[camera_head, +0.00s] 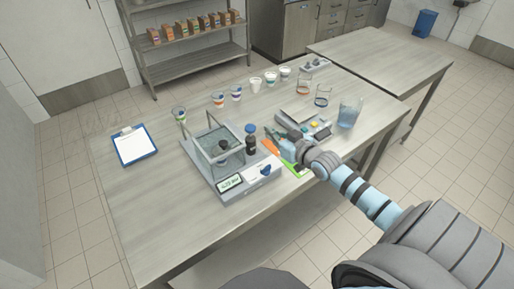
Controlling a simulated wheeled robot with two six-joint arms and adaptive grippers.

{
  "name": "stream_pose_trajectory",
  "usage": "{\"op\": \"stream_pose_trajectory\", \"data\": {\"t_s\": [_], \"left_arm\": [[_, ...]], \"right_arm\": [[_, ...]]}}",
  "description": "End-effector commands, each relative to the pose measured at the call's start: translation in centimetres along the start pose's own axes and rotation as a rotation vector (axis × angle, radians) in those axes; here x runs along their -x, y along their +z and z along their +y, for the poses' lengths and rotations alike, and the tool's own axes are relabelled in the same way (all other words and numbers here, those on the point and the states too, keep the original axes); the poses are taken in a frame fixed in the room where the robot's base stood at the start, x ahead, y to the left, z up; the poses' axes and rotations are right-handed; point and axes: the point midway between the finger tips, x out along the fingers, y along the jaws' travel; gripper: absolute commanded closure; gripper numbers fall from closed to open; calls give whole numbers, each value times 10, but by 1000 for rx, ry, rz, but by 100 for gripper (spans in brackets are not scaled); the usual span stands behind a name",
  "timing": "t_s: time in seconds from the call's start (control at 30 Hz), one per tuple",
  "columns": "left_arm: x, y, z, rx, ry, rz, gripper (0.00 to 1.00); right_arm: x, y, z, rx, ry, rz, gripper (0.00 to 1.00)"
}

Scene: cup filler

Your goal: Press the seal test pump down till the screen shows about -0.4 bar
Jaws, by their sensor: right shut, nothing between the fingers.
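The seal tester (212,178) stands at the middle of the table with a clear, dark-framed chamber on its base. Its small lit screen (231,182) is on the front edge; the digits are too small to read surely. A blue-topped part (265,170) on its right front corner looks like the pump; I cannot tell how far down it is. My right gripper (285,142) is shut and empty, to the right of and behind that part, apart from it. My left gripper is not in view.
A dark device with coloured buttons (318,128), a blue jug (349,112) and several cups stand behind and right. A clipboard (134,146) lies left. The table's front left is clear.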

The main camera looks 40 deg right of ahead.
Motion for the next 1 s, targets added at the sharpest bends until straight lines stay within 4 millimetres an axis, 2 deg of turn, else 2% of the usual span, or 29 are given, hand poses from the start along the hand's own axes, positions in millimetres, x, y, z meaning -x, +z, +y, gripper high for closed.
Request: {"op": "stream_pose_trajectory", "data": {"t_s": [0.9,0.97,1.0], "left_arm": [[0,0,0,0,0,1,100],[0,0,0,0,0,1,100],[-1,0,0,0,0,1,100]], "right_arm": [[0,0,0,0,0,-1,100],[1,5,-4,1,-3,-13,100],[2,14,-8,2,-7,-36,100]]}}
